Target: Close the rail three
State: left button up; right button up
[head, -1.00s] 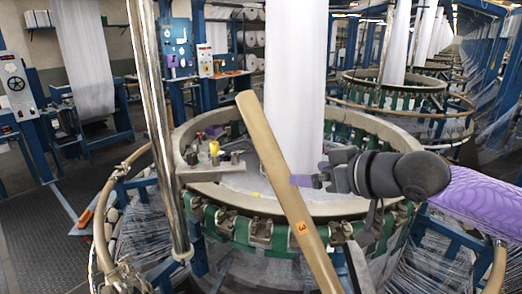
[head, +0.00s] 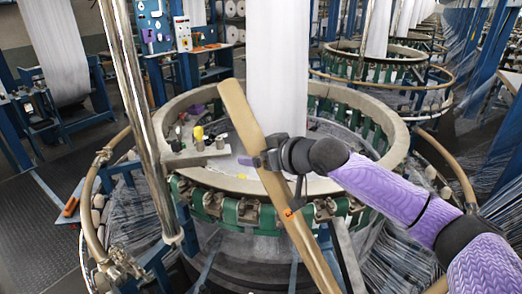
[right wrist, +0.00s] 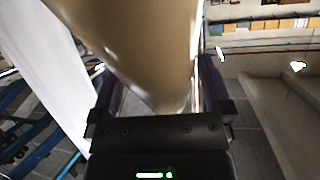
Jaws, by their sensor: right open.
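Rail three (head: 240,112) is a long tan rail with an orange "3" label (head: 288,212). In the head view it is raised and tilted, running from upper left down to lower right across the front of the ring loom. My right gripper (head: 262,160) is at the rail's middle, above the label, and comes in from the right. In the right wrist view the rail (right wrist: 150,40) lies between the two open fingers (right wrist: 158,80). I cannot tell whether either finger touches it. My left gripper is not in view.
The loom's pale ring (head: 385,135) with green straps surrounds a white fabric column (head: 277,65). A chrome post (head: 140,120) stands left of the rail. Small tools and a yellow item (head: 198,133) sit on the ring. A curved tan rail (head: 447,165) lies at the right.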

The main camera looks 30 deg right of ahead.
grip_shut()
dwell(0.3)
jog(key=shift+f, duration=0.1)
